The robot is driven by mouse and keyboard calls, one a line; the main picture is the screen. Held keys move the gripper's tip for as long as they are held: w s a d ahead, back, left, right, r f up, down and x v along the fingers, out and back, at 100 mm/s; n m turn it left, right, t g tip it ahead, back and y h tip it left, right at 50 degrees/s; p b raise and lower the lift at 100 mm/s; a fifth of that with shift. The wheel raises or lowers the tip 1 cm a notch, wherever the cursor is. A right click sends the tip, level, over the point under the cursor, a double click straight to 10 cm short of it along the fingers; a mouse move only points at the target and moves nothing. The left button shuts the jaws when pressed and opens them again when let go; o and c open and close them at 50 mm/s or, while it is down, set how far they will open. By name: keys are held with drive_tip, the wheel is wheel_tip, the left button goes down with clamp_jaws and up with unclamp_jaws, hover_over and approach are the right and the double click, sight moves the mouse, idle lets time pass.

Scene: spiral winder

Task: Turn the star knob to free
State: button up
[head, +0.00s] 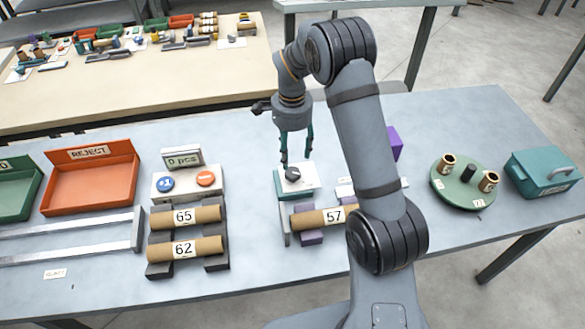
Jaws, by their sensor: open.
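The dark star knob (292,174) sits on a small white plate (305,180) near the middle of the grey table. The knob's setting and any lettering on the plate are too small to read. My gripper (296,160) hangs pointing down just above the knob, its two fingers apart and nothing seen between them. I cannot tell whether a fingertip touches the knob. My arm hides part of the area right of the plate.
A cardboard tube marked 57 (322,218) lies in front of the plate. Tubes 65 (185,217) and 62 (185,250) rest on a rack at left. A counter box (189,184), orange REJECT tray (92,180), green turntable (462,190) and teal box (543,175) stand around.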

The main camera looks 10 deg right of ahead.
sight(292, 172)
wheel_tip(292, 172, down, 8)
drive_tip(key=shift+r+p, duration=0.1)
drive_tip(key=shift+p, duration=0.65)
drive_tip(key=shift+c, duration=0.8)
drive_tip(key=c, duration=1)
